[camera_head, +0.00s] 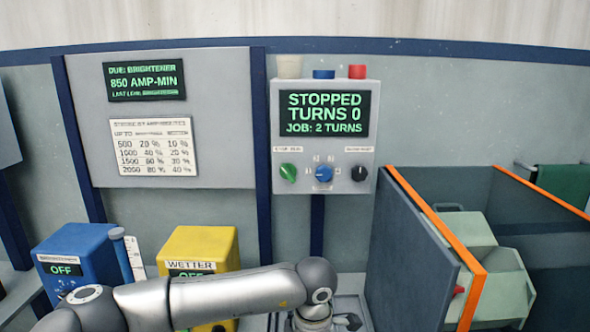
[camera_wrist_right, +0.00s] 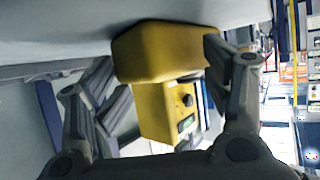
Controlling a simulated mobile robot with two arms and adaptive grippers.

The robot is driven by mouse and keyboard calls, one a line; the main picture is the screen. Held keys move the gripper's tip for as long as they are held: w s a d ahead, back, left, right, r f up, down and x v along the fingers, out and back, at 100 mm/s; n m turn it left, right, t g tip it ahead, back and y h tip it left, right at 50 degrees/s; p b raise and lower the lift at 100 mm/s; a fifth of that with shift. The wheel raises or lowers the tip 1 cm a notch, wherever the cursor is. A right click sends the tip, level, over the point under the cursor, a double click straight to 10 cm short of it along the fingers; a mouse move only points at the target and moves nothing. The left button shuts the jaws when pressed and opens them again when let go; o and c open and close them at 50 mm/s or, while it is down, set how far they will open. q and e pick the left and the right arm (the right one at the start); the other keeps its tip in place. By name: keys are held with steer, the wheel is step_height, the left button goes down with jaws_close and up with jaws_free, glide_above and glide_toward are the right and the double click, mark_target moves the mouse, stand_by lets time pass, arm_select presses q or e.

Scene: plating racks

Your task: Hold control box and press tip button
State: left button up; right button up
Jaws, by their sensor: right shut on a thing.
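In the right wrist view, my right gripper (camera_wrist_right: 160,62) is shut on a yellow box-shaped body (camera_wrist_right: 160,48) between its two fingers. A yellow surface with a black knob (camera_wrist_right: 188,100) and a small green display shows below it; I cannot tell whether the two are one piece. No tip button can be made out. In the head view, a grey control panel (camera_head: 283,120) reads "STOPPED, TURNS 0, JOB: 2 TURNS". It has a green knob (camera_head: 288,172), a blue knob (camera_head: 323,173) and a black knob (camera_head: 359,173). My left gripper is out of view.
A blue box (camera_head: 75,243) and a yellow "WETTER" box (camera_head: 204,240) stand at the lower left. One of my arms crosses before them. A tank with an orange rim (camera_head: 440,227) and green parts (camera_head: 465,230) stands at the right. A chart board (camera_head: 220,125) hangs behind.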

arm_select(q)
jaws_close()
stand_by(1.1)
